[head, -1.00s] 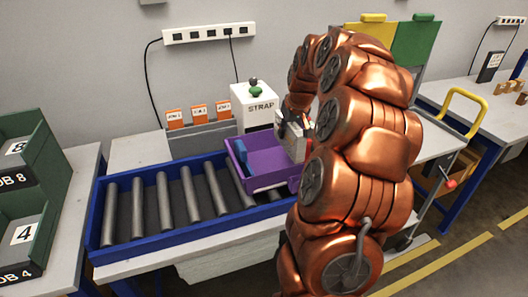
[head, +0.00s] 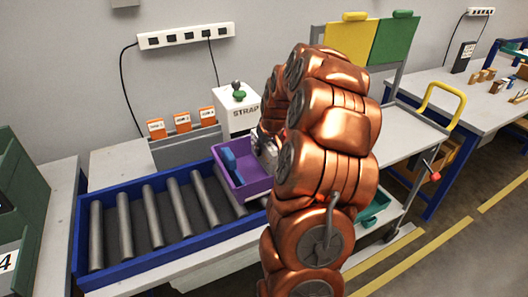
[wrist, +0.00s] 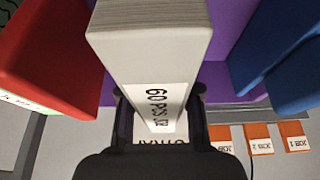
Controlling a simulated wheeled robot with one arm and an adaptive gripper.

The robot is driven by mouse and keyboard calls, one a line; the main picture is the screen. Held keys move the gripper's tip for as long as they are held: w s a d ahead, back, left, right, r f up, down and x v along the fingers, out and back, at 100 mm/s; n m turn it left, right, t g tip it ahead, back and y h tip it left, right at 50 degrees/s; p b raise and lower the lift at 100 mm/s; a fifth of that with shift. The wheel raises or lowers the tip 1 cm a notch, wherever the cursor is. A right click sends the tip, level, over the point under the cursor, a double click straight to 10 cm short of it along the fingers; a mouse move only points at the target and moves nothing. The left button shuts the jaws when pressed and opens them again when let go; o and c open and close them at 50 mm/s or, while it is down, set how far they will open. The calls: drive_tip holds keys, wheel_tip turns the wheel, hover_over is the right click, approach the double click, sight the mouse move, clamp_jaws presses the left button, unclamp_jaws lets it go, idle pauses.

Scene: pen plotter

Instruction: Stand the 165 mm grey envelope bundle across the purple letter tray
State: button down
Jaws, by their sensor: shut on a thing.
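The grey envelope bundle (wrist: 150,50) is a pale block with a white "60 PCS" label, clamped between the fingers of my gripper (wrist: 158,95). In the head view my gripper (head: 266,148) is over the right side of the purple letter tray (head: 246,188), largely hidden by my arm. The tray's purple surface also shows behind the bundle in the wrist view (wrist: 225,40). A blue block (head: 230,166) stands in the tray's left part; it is right of the bundle in the wrist view (wrist: 280,60). Whether the bundle touches the tray is hidden.
A red block (wrist: 50,55) is close left of the bundle in the wrist view. The tray is at the right end of the blue-framed roller conveyor (head: 150,215). Behind are the STRAP box (head: 238,108) and orange job cards (head: 182,122). The left rollers are clear.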

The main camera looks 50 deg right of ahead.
drive_tip(key=shift+f, duration=1.1)
drive_tip(key=shift+f, duration=0.15)
drive_tip(key=c, duration=0.8)
unclamp_jaws()
